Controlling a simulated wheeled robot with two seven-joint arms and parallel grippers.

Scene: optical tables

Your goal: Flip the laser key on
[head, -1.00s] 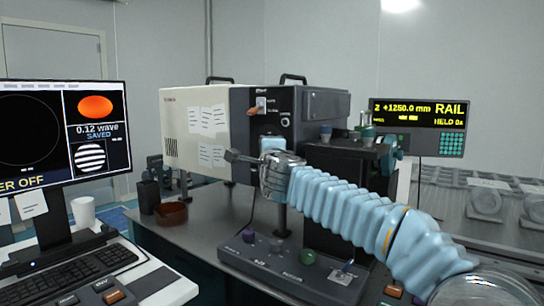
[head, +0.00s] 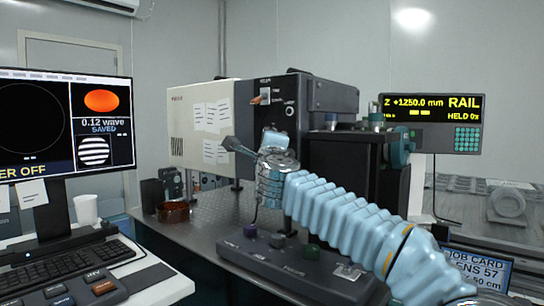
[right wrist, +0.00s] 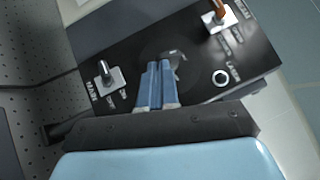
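The laser housing (head: 200,125) has a black control panel (head: 285,92) on its end. In the right wrist view the panel (right wrist: 125,50) carries a dark round fitting with a small grey bent piece (right wrist: 178,56). This may be the key, but its label is hidden. An orange-handled switch (right wrist: 216,16) is at the upper right, a silver lever switch (right wrist: 105,75) at the left. My right gripper (right wrist: 157,68) has its blue fingers together, tips just beside the grey piece. Contact cannot be told. In the head view my right gripper (head: 273,134) is before the panel's lower part. My left gripper is out of view.
The monitor (head: 65,125) at left shows "ER OFF", its start cut off. A controller box (head: 290,262) with knobs sits on the optical table under my right arm. A brown dish (head: 173,212) stands on the table's left. The rail display (head: 430,122) is at right.

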